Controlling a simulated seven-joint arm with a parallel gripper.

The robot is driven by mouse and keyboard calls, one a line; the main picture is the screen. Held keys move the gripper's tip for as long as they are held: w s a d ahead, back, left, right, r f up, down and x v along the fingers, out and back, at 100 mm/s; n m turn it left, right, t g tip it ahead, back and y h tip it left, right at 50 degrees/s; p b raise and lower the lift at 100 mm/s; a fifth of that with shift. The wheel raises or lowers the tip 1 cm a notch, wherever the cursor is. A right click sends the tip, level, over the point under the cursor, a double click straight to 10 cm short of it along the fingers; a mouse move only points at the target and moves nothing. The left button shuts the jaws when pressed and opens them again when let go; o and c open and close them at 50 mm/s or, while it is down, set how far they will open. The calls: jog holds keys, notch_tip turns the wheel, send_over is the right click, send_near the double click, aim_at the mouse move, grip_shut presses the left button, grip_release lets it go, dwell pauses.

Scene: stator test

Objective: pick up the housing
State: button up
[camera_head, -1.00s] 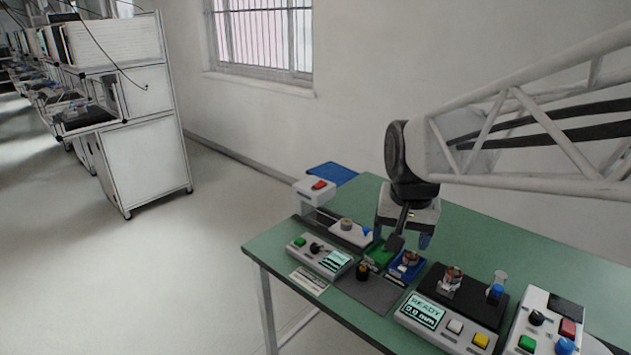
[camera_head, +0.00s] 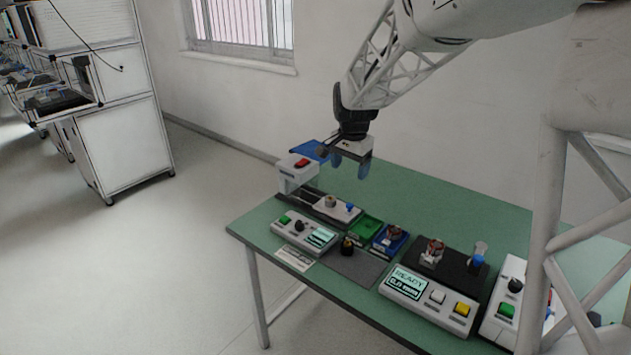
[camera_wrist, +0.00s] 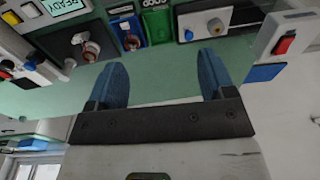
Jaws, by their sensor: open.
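No part is labelled as the housing, so I cannot tell for sure which it is. A small grey ring-shaped part (camera_head: 331,201) sits on a white plate at the left of the green table; it also shows in the wrist view (camera_wrist: 215,26). A dark part with a gold-coloured band (camera_head: 347,246) stands on a grey mat at the front. A copper-wound part (camera_head: 394,233) sits in a blue tray, and another (camera_head: 434,250) is on a black-topped tester. My gripper (camera_head: 350,168) is open and empty, raised above the back of the table; its blue fingers (camera_wrist: 161,60) point towards the row of devices.
A white press with a red button (camera_head: 298,166) stands at the left end. A green tray (camera_head: 366,228) looks empty. A control box (camera_head: 305,233) and the tester reading READY (camera_head: 425,297) line the front. The table's back strip (camera_head: 440,205) is clear.

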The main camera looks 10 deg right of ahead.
jog(key=w+f+m, duration=0.3)
jog(key=w+f, duration=0.5)
jog(key=w, duration=0.4)
jog(key=m+g, duration=0.1)
jog(key=m, duration=0.1)
send_over(331, 198)
notch_tip(331, 198, down, 10)
jog(key=shift+w+d+r, duration=0.1)
jog(key=shift+w, duration=0.05)
jog(key=shift+f, duration=0.2)
jog(key=shift+f, duration=1.15)
jog(key=shift+f, duration=0.15)
jog(key=shift+f, duration=2.5)
